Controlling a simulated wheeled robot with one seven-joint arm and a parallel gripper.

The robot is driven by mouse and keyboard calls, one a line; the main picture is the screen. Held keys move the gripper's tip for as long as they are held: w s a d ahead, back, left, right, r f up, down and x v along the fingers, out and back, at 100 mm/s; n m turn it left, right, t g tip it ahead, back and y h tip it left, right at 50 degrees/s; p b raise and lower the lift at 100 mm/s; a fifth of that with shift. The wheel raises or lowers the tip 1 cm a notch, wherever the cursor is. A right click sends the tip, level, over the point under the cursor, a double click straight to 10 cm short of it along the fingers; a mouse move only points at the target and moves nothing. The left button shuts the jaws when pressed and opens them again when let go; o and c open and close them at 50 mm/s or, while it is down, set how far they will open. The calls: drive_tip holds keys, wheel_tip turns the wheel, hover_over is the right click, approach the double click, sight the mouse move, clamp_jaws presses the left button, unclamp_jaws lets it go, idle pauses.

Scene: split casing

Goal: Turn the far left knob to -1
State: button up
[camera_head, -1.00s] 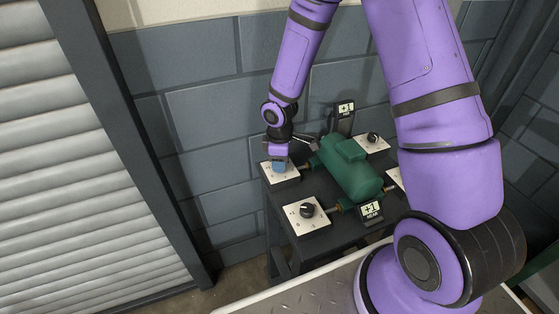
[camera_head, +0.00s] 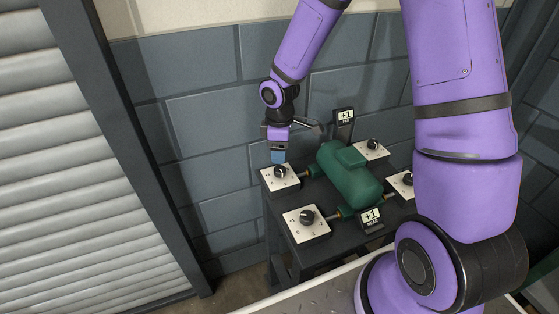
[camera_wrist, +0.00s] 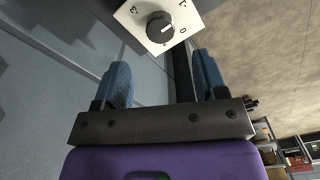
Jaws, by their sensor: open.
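The far left knob (camera_head: 280,171) is a black dial on a white square plate, on the far left of the dark stand. In the wrist view the knob (camera_wrist: 160,27) lies beyond my fingertips, roughly between them; its white pointer line faces right on the marked plate. My gripper (camera_head: 278,158) has blue fingers, is open and empty, and hangs just above the knob, apart from it. In the wrist view its fingers (camera_wrist: 160,62) are spread wide. The far display (camera_head: 345,116) stands behind; its number is too small to read surely.
A green casing (camera_head: 348,175) fills the middle of the stand. The near left knob (camera_head: 307,216), far right knob (camera_head: 372,145) and near right knob (camera_head: 407,179) sit around it. The near display (camera_head: 371,217) reads +1. A tiled wall is close behind; a shutter stands left.

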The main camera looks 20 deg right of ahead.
drive_tip(key=shift+r, duration=1.65)
wheel_tip(320, 180, up, 12)
drive_tip(key=m+t+h, duration=0.1)
drive_tip(key=m, duration=0.3)
hover_over(280, 169)
drive_tip(key=s+d, duration=0.3)
drive_tip(key=s, duration=0.1)
drive_tip(key=s+d+r+m+t, duration=0.2)
drive_tip(key=s+r+m, duration=0.1)
drive_tip(key=s+r, duration=0.4)
drive_tip(key=s+r+m+t, duration=0.1)
drive_tip(key=s+r+m, duration=0.1)
drive_tip(key=s+r, duration=0.2)
drive_tip(key=s+d+r+m+t+y, duration=0.1)
drive_tip(key=s+r+m, duration=0.2)
drive_tip(key=s, duration=0.7)
drive_tip(key=shift+d+r+m, duration=0.2)
drive_tip(key=shift+r+m, duration=0.1)
drive_tip(key=shift+r, duration=0.65)
